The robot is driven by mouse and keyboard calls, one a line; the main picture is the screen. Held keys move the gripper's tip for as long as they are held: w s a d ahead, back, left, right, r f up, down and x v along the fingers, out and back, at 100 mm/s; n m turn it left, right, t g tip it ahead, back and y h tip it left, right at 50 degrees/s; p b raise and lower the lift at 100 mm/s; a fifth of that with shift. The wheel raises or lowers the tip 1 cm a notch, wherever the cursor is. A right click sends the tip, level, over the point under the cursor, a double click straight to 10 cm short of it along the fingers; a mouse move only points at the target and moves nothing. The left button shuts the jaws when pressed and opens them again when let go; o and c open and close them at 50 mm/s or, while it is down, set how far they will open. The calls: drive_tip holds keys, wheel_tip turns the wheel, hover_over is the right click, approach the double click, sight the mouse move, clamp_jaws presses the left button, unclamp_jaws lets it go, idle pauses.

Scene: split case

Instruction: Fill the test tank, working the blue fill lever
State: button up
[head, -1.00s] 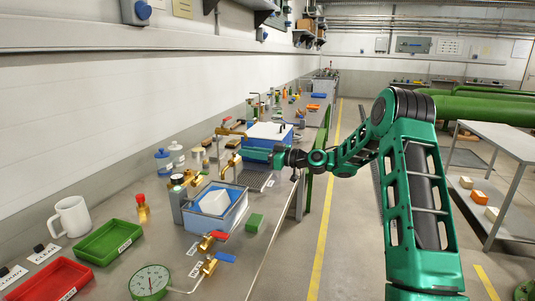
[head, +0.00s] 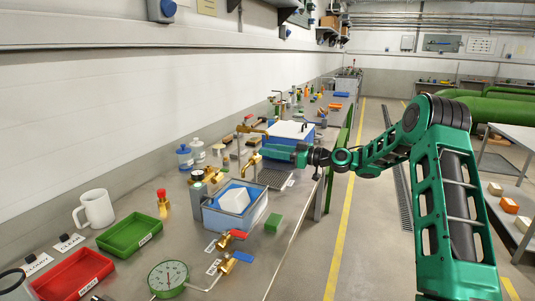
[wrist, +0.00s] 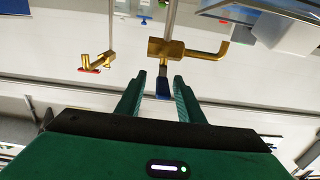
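The test tank (head: 212,220) is a clear blue-tinted box on the bench with a white block (head: 235,201) in it. Part of it seems to show at the upper right of the wrist view. A brass tap (wrist: 170,47) has its spout pointing right in the wrist view, toward that corner. Its blue lever (wrist: 162,87) lies between the fingertips of my gripper (wrist: 160,80). The fingers are apart, with gaps visible beside the lever. In the head view my gripper (head: 262,152) reaches left over the bench behind the tank, and the lever is hidden.
A gauge (head: 168,278), green tray (head: 128,234), red tray (head: 72,275) and mug (head: 95,209) are nearer. A green block (head: 273,223) lies right of the tank.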

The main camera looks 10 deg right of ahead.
drive_tip(key=v, duration=1)
drive_tip(key=shift+s+d, duration=0.2)
drive_tip(key=shift+d, duration=0.1)
idle(1.1)
